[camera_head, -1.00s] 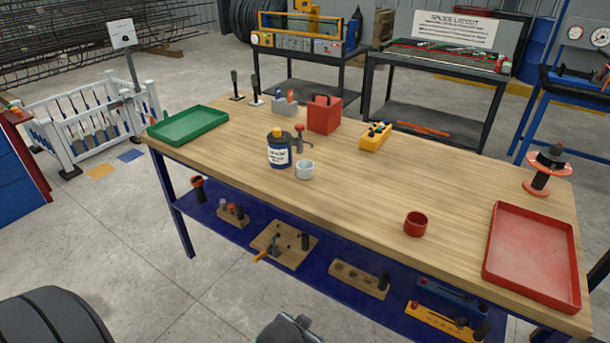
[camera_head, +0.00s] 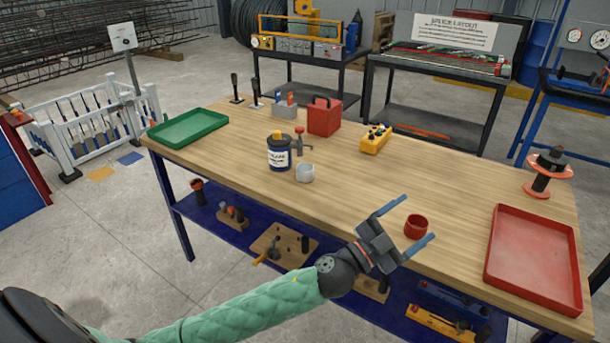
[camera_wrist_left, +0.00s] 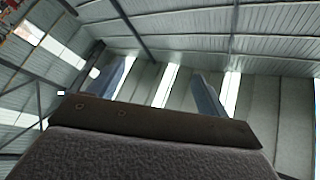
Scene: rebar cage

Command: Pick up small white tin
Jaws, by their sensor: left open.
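The small white tin (camera_head: 305,174) stands upright on the wooden workbench (camera_head: 450,210), just right of a dark blue can with a white label and yellow cap (camera_head: 279,152). My left gripper (camera_head: 411,224) is open and empty, over the bench's front edge, to the right of the white tin and well apart from it. Its blue fingers reach to either side of a red cup (camera_head: 416,227) in the picture; I cannot tell how far above it they are. In the left wrist view the open fingers (camera_wrist_left: 163,90) face the roof and wall. My right gripper is not in view.
A green tray (camera_head: 188,128) lies at the far left and a red tray (camera_head: 533,258) at the right. A red box (camera_head: 324,116), a yellow block (camera_head: 375,139) and a small clamp-like tool (camera_head: 299,141) stand behind the tin. The bench's middle is clear.

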